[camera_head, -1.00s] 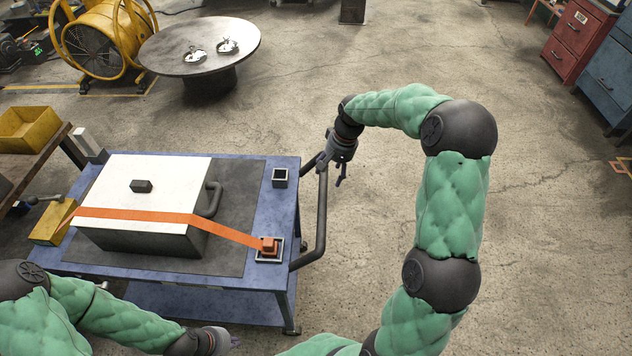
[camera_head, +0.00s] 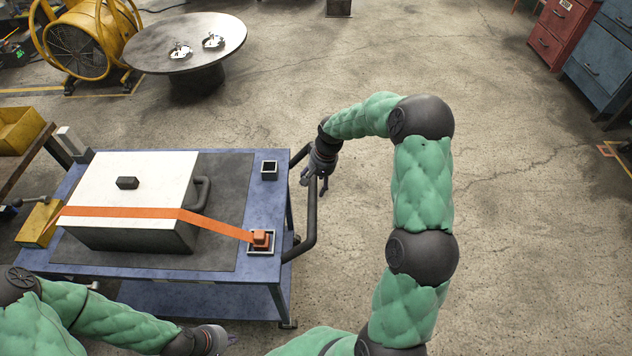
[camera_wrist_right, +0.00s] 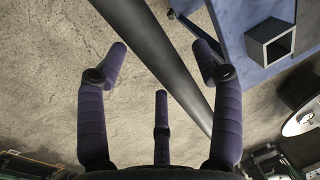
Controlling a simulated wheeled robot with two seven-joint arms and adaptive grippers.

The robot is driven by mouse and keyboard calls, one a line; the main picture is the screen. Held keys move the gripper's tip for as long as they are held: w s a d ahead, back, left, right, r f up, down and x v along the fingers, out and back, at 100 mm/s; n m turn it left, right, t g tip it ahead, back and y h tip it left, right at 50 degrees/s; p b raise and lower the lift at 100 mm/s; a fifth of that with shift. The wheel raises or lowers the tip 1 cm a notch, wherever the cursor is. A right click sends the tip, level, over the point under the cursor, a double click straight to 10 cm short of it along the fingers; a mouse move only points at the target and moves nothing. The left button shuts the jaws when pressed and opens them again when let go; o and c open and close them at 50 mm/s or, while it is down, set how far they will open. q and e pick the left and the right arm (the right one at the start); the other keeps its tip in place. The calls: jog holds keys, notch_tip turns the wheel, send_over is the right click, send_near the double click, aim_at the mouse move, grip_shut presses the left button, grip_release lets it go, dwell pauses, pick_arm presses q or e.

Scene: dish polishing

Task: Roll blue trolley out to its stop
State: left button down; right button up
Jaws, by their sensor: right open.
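The blue trolley (camera_head: 268,211) stands at the left in the head view, with a dark tube handle (camera_head: 311,222) on its right side. A white-lidded grey box (camera_head: 160,165) sits on it under an orange strap (camera_head: 130,212). My right gripper (camera_head: 315,186) is at the far part of the handle, open and empty. In the right wrist view the handle bar (camera_wrist_right: 155,50) runs diagonally between the spread fingers (camera_wrist_right: 160,70); I cannot tell whether they touch it. My left gripper (camera_head: 230,339) is by the trolley's near side at the bottom; its fingers are too small to read.
The floor right of the trolley is clear (camera_head: 520,250). A round grey table (camera_head: 185,60) with two small shiny pieces and a yellow fan (camera_head: 85,45) stand behind. A bench with a yellow bin (camera_head: 18,128) is at the left. Red (camera_head: 560,30) and blue (camera_head: 600,65) cabinets stand far right.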

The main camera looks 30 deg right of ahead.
grip_shut()
jog(key=shift+s+d, duration=0.1)
jog(key=s+d, duration=0.7)
jog(key=d, duration=0.4)
jog(key=s+d, duration=0.7)
jog(key=d, duration=0.4)
jog(key=s+d+p, duration=0.1)
jog(key=s+d, duration=0.6)
jog(key=d, duration=0.5)
jog(key=shift+d, duration=0.1)
grip_release()
jog(key=shift+s+d, duration=0.1)
jog(key=shift+d, duration=0.05)
